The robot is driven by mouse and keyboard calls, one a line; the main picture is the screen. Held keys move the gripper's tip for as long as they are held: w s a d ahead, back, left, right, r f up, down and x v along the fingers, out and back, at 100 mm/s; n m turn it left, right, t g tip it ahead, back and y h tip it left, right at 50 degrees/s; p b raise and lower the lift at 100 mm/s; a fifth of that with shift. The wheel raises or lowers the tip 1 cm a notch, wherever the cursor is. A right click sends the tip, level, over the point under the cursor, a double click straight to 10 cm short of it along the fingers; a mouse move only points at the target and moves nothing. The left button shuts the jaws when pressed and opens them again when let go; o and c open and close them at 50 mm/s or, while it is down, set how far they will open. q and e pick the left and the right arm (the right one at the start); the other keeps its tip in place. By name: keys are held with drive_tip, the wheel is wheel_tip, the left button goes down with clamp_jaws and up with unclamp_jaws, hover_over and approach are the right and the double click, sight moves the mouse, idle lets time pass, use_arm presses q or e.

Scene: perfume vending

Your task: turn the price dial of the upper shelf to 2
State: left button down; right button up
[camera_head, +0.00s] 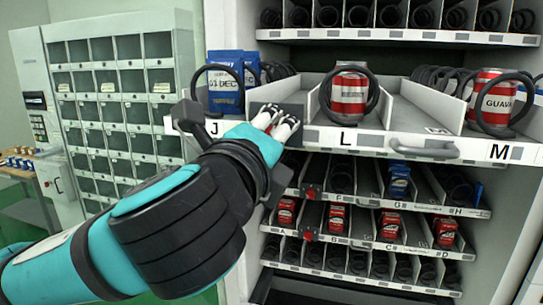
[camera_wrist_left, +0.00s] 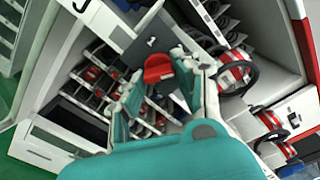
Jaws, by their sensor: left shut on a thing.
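The red price dial (camera_wrist_left: 158,68) of the upper shelf sits on a dark plate (camera_wrist_left: 146,40) in the left wrist view. A white mark that looks like a 1 shows on the plate just beside the dial. My left gripper (camera_wrist_left: 166,78) has its fingers on either side of the dial and is shut on it. In the head view my left gripper (camera_head: 277,122) is at the front of the upper shelf (camera_head: 312,137), between labels J and L. There the gripper mostly hides the dial. My right gripper is in neither view.
Red-and-white cans, one in lane L (camera_head: 350,100) and one in lane M (camera_head: 493,100), stand on the pulled-out upper shelf behind black coils. A grey handle (camera_head: 425,149) sticks out in front. Lower shelves carry other red dials (camera_head: 311,194). A locker cabinet (camera_head: 110,105) stands left.

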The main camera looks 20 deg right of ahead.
use_arm(q)
drive_tip(key=shift+n+b, duration=1.75)
drive_tip(key=shift+n, duration=0.95)
drive_tip(key=c, duration=1)
unclamp_jaws()
drive_tip(key=shift+o, duration=0.2)
drive_tip(key=v, duration=1.2)
